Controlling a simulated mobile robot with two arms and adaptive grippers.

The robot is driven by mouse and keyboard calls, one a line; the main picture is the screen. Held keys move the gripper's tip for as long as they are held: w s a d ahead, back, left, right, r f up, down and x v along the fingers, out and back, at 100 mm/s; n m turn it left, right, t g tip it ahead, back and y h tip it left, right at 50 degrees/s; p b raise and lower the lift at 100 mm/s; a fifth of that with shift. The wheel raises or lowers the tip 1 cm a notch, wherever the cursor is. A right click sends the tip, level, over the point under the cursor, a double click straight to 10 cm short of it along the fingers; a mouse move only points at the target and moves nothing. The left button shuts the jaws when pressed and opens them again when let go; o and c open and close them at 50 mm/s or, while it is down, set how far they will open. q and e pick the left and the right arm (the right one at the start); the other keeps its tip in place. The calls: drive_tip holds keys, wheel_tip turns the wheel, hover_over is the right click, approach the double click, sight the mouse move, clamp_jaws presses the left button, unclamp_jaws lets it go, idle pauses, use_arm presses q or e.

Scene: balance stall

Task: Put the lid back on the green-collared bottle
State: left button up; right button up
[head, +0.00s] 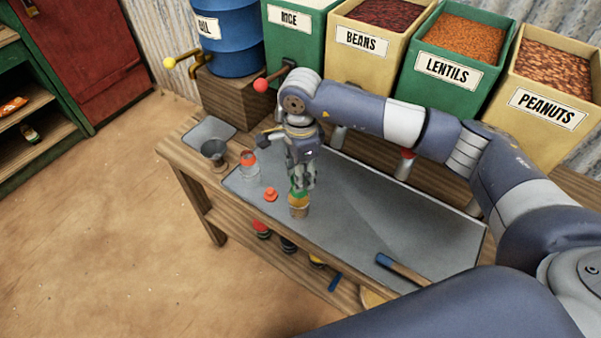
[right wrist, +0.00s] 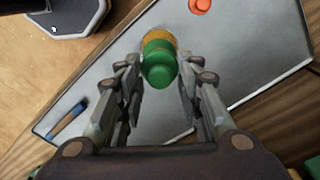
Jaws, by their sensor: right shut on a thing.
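The green-collared bottle (head: 299,211) stands upright on the grey mat, with orange-brown contents. My right gripper (head: 301,184) is directly above it, pointing down. It is shut on the green lid (right wrist: 158,73), which sits between the fingertips in the right wrist view. Green shows right under the fingers in the head view, over the bottle mouth. The fingers hide much of it, and I cannot tell whether the lid touches the collar. In the right wrist view the bottle's orange part (right wrist: 160,38) shows just past the green. My left gripper is not in view.
A red lid (head: 270,195) lies left of the bottle. A blue-ended tool (head: 402,269) lies at the mat's front right. Labelled bins stand behind. The mat (head: 400,215) is mostly clear to the right.

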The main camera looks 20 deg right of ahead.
idle(0.4)
drive_tip(key=o, duration=0.8)
drive_tip(key=shift+c, duration=0.2)
drive_tip(key=shift+o, duration=0.5)
drive_tip(key=o, duration=0.4)
drive_tip(key=shift+r+p, duration=1.4)
drive_tip(key=shift+r, duration=2.1)
